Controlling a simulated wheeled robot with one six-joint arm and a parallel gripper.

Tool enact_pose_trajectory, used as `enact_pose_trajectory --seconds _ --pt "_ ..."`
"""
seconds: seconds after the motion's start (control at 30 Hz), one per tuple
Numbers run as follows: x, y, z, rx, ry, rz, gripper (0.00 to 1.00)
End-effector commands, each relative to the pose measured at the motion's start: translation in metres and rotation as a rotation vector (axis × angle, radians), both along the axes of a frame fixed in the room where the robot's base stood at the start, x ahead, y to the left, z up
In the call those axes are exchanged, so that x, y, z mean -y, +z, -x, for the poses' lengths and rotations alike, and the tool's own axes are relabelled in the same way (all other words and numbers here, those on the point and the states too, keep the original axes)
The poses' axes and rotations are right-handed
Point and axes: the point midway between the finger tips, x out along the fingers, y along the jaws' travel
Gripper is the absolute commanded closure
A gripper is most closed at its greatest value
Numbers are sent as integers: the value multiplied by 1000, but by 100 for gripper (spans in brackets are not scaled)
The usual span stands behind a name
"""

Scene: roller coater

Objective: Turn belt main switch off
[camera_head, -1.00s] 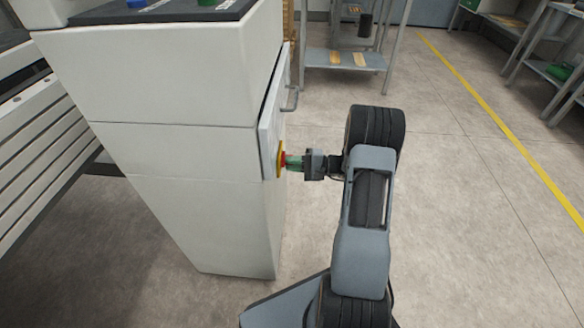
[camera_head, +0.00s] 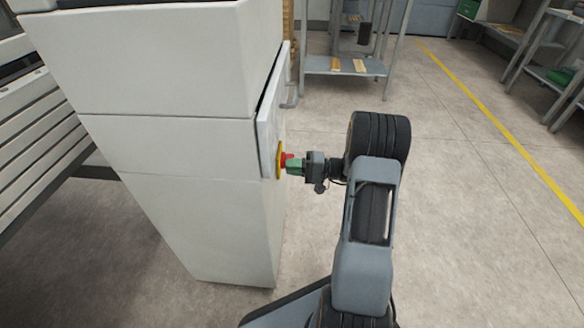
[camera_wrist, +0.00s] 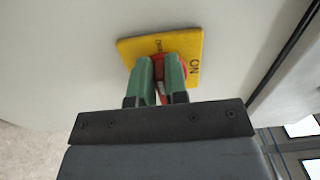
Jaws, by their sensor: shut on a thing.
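The belt main switch is a red rotary knob (camera_head: 285,160) on a yellow plate (camera_head: 280,161), on the right side of the white cabinet. In the wrist view the yellow plate (camera_wrist: 193,47) shows the word "ON" at its right, and the red knob (camera_wrist: 160,66) is partly hidden between the green fingers. My gripper (camera_head: 291,164) is at the switch, and its two fingers (camera_wrist: 160,75) are shut on the knob from both sides. The wrist view shows the plate tilted relative to my gripper. The knob's exact angle is mostly hidden.
The white cabinet (camera_head: 190,150) has a door with a handle (camera_head: 291,97) above and beyond the switch. A metal shelf rack (camera_head: 345,66) stands behind. The floor to the right, with a yellow line (camera_head: 500,125), is clear.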

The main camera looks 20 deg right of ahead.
Motion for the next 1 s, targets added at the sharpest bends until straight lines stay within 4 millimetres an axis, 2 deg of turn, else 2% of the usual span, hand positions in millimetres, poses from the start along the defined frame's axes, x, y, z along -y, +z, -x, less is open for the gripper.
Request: enact_pose_trajectory --seconds 0.17,0.2,0.43,0.77,1.0 --pt "2 1 -2 5 -7 3 100" --pt "2 1 -2 5 -7 3 83" --pt "0 1 -1 3 -3 1 61" --pt "5 1 2 0 -2 1 61" --pt "39 3 20 -1 -7 0 61"
